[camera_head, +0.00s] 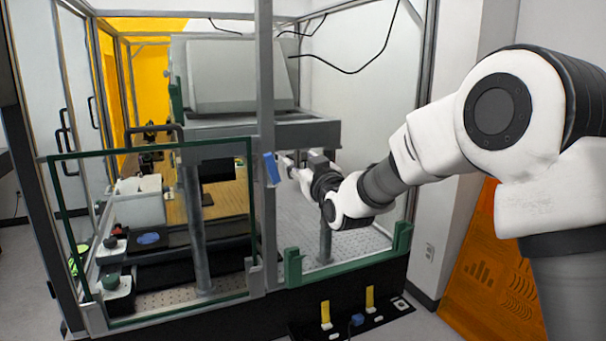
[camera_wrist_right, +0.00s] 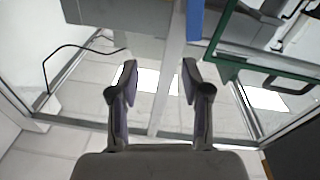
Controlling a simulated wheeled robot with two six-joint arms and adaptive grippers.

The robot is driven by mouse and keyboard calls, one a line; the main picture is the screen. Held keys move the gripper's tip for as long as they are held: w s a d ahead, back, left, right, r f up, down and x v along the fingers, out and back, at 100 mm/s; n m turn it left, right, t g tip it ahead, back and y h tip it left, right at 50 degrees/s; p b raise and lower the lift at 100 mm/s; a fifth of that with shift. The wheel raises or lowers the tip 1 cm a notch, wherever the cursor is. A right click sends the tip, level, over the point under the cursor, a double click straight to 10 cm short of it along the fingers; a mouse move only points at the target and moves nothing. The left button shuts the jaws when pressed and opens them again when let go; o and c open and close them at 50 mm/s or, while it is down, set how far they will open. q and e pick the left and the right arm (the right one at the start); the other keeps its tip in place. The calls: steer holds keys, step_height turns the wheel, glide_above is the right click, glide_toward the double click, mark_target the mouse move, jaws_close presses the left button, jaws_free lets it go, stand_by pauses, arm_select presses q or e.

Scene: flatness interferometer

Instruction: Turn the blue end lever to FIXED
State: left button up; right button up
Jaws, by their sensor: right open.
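A blue flat piece (camera_head: 272,168), which looks like the blue end lever, is on the grey upright post of the enclosure and leans slightly. It also shows in the right wrist view at the top of the post (camera_wrist_right: 195,20), and I cannot read any FIXED mark. My right gripper (camera_head: 284,166) is close to the right of the blue piece. In the right wrist view my right gripper (camera_wrist_right: 158,78) has its two fingers apart with nothing between them, and the blue piece lies beyond and right of the fingertips. My left gripper is not in view.
A green-edged glass panel (camera_head: 152,158) closes the left front. A small floor-level panel (camera_head: 382,316) carries two yellow levers (camera_head: 370,299) and a small blue block (camera_head: 356,320). A grey instrument head (camera_head: 235,75) stands inside the frame. Green brackets (camera_head: 403,240) flank the right opening.

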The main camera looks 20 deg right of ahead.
steer(key=n, duration=0.2)
glide_toward(273, 174)
steer(key=w, duration=0.2)
steer(key=shift+w+d+r+m+g+y+p, duration=0.2)
steer(key=shift+w+d+r+p, duration=0.2)
steer(key=shift+w+p, duration=0.2)
steer(key=shift+w+d+r+m+g+y+p, duration=0.1)
steer(key=shift+w+d+r+g+y+p, duration=0.1)
steer(key=shift+w+d+r+p, duration=0.3)
steer(key=w, duration=0.1)
steer(key=w+a+p, duration=0.1)
steer(key=w, duration=0.1)
steer(key=w+f, duration=0.1)
steer(key=w, duration=0.1)
steer(key=shift+a+p, duration=0.3)
steer(key=shift+p, duration=0.1)
steer(key=shift+w+f, duration=0.1)
steer(key=shift+s+d, duration=0.25)
steer(key=shift+d, duration=0.05)
steer(key=shift+s, duration=0.1)
steer(key=c, duration=0.5)
steer(key=shift+a+r, duration=0.1)
steer(key=shift+r, duration=0.1)
jaws_close()
